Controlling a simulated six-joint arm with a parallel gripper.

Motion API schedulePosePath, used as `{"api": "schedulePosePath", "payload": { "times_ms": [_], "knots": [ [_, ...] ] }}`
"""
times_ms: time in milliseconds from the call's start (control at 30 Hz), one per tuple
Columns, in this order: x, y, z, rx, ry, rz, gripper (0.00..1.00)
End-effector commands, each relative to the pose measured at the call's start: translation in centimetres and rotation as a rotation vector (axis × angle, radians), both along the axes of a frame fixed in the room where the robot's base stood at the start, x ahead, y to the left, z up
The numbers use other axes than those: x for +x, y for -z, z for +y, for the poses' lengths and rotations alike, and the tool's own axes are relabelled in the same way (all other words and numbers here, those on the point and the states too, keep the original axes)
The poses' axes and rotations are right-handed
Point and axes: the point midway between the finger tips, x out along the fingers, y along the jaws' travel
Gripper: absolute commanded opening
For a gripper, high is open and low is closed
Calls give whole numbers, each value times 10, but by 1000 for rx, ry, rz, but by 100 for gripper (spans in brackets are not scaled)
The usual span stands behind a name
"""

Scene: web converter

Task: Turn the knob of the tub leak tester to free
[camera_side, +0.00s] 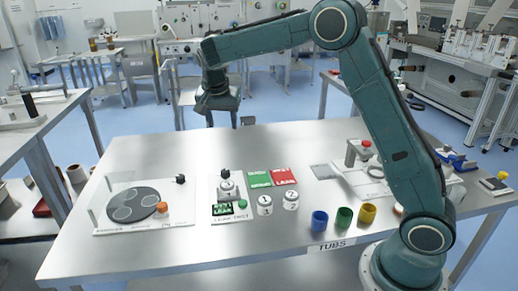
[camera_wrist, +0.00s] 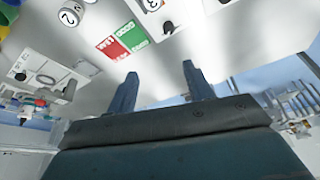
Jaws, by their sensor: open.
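The tub leak tester (camera_side: 228,190) is a white panel marked "LEAK TEST" on the steel table, with a round chamber, a green display and a green button. Its black knob (camera_side: 224,171) stands at the panel's far edge; which way it is turned is too small to tell. The wrist view shows part of the tester (camera_wrist: 150,8) at the top edge, with the black knob (camera_wrist: 168,27) beyond my fingers. My gripper (camera_wrist: 160,72) is open and empty. In the side view my gripper (camera_side: 210,122) hangs above the table's far edge, beyond the knob and apart from it.
Right of the tester lie a green card (camera_side: 259,178) and a red card (camera_side: 284,175), with white tubs 1 (camera_side: 265,205) and 2 (camera_side: 291,200) in front. A covered disc station (camera_side: 136,205) stands left. Blue, green and yellow cups stand right. The table's far strip is clear.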

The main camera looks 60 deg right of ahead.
Motion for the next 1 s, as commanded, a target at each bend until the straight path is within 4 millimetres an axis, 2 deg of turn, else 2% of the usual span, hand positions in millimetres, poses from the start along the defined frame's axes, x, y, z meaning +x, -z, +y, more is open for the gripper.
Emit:
{"api": "schedulePosePath", "payload": {
  "times_ms": [33,200,400,500,633,1000],
  "knots": [
    [9,12,-1,-2,29,5,52],
    [33,47,-8,-14,137,7,52],
    [53,84,-13,-27,244,6,52],
    [58,97,-15,-32,278,5,52],
    [61,104,-16,-35,301,4,52],
    [62,110,-18,-36,305,4,52]
  ]
}}
